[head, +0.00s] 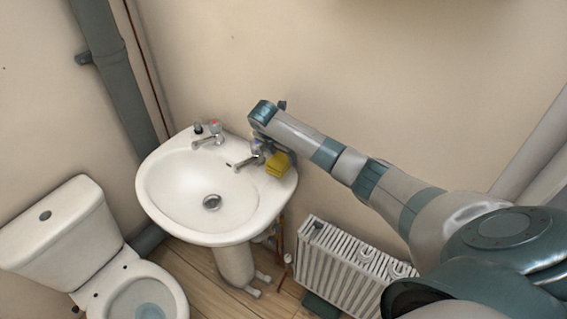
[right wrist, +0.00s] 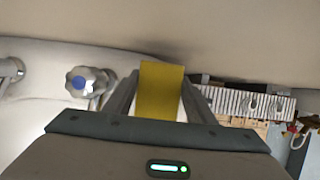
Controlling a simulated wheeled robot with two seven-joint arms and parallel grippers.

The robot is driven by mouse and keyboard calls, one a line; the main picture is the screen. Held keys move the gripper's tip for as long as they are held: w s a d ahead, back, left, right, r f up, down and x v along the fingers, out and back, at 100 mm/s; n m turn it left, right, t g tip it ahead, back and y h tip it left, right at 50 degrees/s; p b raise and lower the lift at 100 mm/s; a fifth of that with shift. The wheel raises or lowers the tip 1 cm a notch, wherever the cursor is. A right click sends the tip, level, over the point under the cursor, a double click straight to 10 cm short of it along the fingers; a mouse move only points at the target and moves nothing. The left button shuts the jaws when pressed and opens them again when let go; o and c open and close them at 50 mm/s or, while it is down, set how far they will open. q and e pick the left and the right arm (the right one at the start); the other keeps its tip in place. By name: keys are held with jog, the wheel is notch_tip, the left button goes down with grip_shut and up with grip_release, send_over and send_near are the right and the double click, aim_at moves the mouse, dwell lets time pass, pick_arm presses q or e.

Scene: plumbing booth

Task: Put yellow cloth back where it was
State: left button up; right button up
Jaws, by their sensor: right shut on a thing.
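The yellow cloth (head: 278,165) is at the right rim of the white washbasin (head: 165,208), beside the right tap (head: 249,160). In the right wrist view the yellow cloth (right wrist: 161,90) stands between the two fingers of my right gripper (right wrist: 160,98), which is shut on it. In the head view my right arm reaches in from the right, and its gripper is mostly hidden behind its own wrist. I cannot tell whether the cloth touches the basin. My left gripper is not in view.
The left tap (head: 211,134) stands at the basin's back edge, with a small dark item (head: 198,128) beside it. A white radiator (head: 345,262) stands low to the right of the basin. A toilet (head: 75,235) is at the left. The blue-marked tap knob (right wrist: 88,84) is close to my right gripper's left finger.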

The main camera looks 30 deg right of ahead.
aim_at(284, 163)
notch_tip(284, 163, down, 3)
jog(key=shift+f+p, duration=0.2)
jog(key=shift+p, duration=0.35)
jog(key=shift+f, duration=0.15)
jog(key=shift+f, duration=0.1)
jog(key=o, duration=1)
jog(key=b+v, duration=0.2)
jog(key=v, duration=1)
